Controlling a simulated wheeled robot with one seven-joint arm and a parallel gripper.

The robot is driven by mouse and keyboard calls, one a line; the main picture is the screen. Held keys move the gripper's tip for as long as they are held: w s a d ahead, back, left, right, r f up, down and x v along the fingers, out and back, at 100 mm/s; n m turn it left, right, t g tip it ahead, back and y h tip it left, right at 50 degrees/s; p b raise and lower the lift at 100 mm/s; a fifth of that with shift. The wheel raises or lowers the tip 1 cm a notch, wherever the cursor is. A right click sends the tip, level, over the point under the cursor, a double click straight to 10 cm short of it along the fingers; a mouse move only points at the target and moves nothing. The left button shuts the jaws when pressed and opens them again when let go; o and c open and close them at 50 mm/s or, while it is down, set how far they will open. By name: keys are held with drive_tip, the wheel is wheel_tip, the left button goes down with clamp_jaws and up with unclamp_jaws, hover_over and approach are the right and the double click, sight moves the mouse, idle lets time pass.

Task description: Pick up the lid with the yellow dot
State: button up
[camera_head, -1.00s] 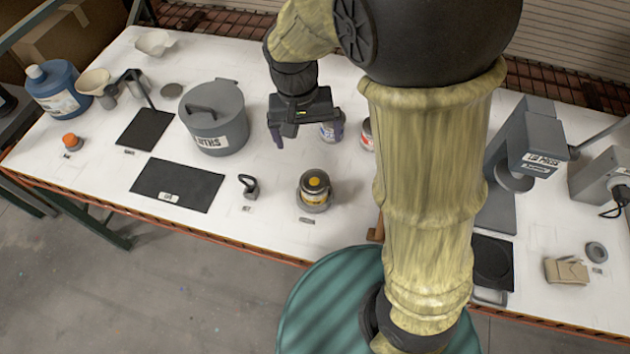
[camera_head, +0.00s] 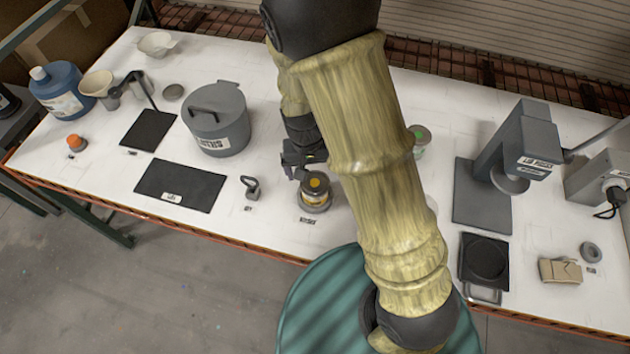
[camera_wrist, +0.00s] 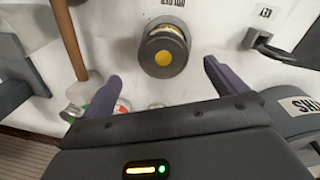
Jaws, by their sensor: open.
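The lid with the yellow dot (camera_head: 315,183) is a dark round cap on a small jar (camera_head: 314,195), which stands upright in a grey round holder near the table's front edge. In the wrist view the lid (camera_wrist: 164,55) shows from above, ahead of the fingertips and roughly midway between them. My gripper (camera_wrist: 160,75) is open, with purple fingers spread and nothing between them. In the head view my gripper (camera_head: 300,172) is just behind and left of the lid, apart from it as far as I can tell. My arm hides part of the table right of the jar.
A small dark hook-handled weight (camera_head: 250,187) stands left of the jar. A grey lidded pot (camera_head: 215,118) is behind left, and a black mat (camera_head: 180,185) lies left. A grey press (camera_head: 520,150) stands right. A green-marked can (camera_head: 419,137) shows behind my arm.

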sight(315, 181)
idle(0.3)
drive_tip(key=shift+w+f+p, duration=0.15)
drive_tip(key=shift+f+p, duration=0.35)
drive_tip(key=shift+f, duration=0.45)
drive_tip(key=shift+w+f+p, duration=0.15)
drive_tip(key=shift+f+p, duration=0.3)
drive_tip(key=shift+f, duration=1.25)
drive_tip(key=shift+c, duration=0.5)
drive_tip(key=c, duration=1)
